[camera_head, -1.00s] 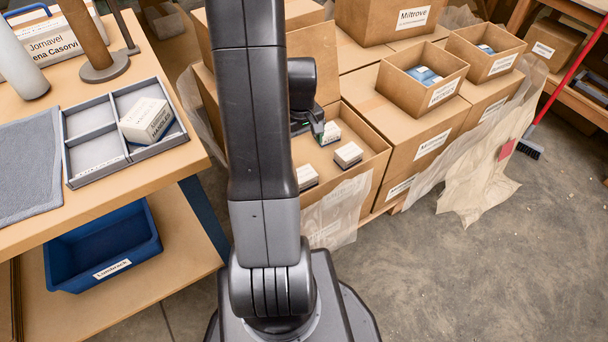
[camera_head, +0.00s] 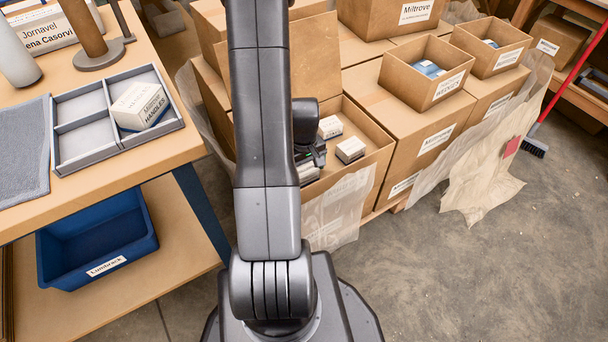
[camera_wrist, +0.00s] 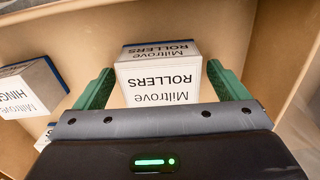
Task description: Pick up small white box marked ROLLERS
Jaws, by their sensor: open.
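In the wrist view a small white box marked Miltrove ROLLERS (camera_wrist: 160,78) stands between the two green fingers of my gripper (camera_wrist: 160,90). Its lettering is upside down there, and it has a dark band along its upper edge. The fingers are open, one on each side of the box; I cannot tell whether either touches it. In the head view my gripper (camera_head: 312,158) is low inside the open cardboard box (camera_head: 376,165), partly hidden by my arm.
A white box marked HINGES, partly cut off, stands left in the wrist view (camera_wrist: 30,90). Two small white boxes (camera_head: 330,127) (camera_head: 350,149) sit near my gripper. A HANDLES box (camera_head: 140,105) lies in the grey tray (camera_head: 68,170) on the table. The cardboard walls surround my gripper.

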